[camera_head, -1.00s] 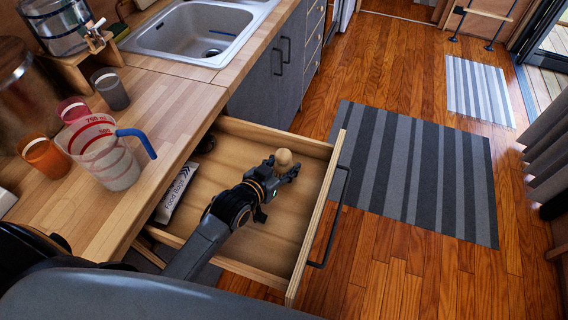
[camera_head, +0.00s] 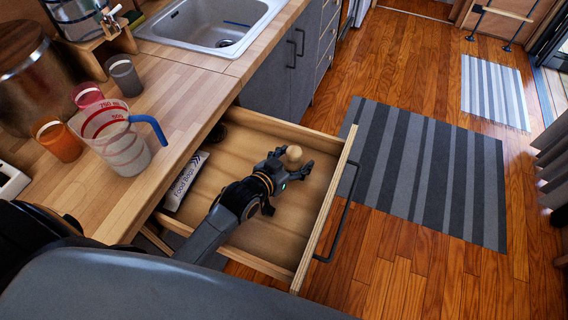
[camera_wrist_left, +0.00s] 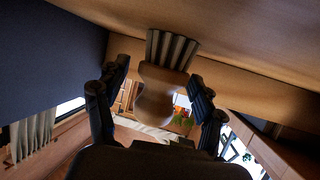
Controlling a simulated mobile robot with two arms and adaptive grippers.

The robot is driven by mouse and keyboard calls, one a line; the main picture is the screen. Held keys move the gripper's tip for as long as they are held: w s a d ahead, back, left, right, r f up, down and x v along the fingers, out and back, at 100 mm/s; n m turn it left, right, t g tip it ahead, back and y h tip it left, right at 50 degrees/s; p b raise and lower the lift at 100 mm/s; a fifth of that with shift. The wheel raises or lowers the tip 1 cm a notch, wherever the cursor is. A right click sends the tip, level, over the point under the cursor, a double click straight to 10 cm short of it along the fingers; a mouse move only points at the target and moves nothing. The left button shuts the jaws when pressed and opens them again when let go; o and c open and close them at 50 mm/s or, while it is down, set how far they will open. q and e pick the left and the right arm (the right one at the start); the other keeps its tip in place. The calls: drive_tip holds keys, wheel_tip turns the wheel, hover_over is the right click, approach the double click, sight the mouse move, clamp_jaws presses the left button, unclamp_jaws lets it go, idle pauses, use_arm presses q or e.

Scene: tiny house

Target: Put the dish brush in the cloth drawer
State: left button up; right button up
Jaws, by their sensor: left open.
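The dish brush has a rounded wooden knob (camera_head: 294,153), which shows between the fingers of my left gripper (camera_head: 292,162) in the head view. In the left wrist view its wooden body (camera_wrist_left: 154,105) and dark bristles (camera_wrist_left: 172,49) show between the fingers, with a gap on each side. The bristle end is against or very close to the wooden drawer surface. My left gripper is open, inside the pulled-out cloth drawer (camera_head: 285,238). My right gripper is not in view.
A food bags box (camera_head: 185,181) lies in the drawer's left side. The measuring jug (camera_head: 125,150) and several cups stand on the counter (camera_head: 185,105) above. The sink (camera_head: 215,22) is at the back. The drawer front (camera_head: 328,215) with its handle borders the open floor.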

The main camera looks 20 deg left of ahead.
use_arm(q)
drive_tip(key=v, duration=1.2)
drive_tip(key=shift+r, duration=0.4)
drive_tip(key=shift+w, duration=0.1)
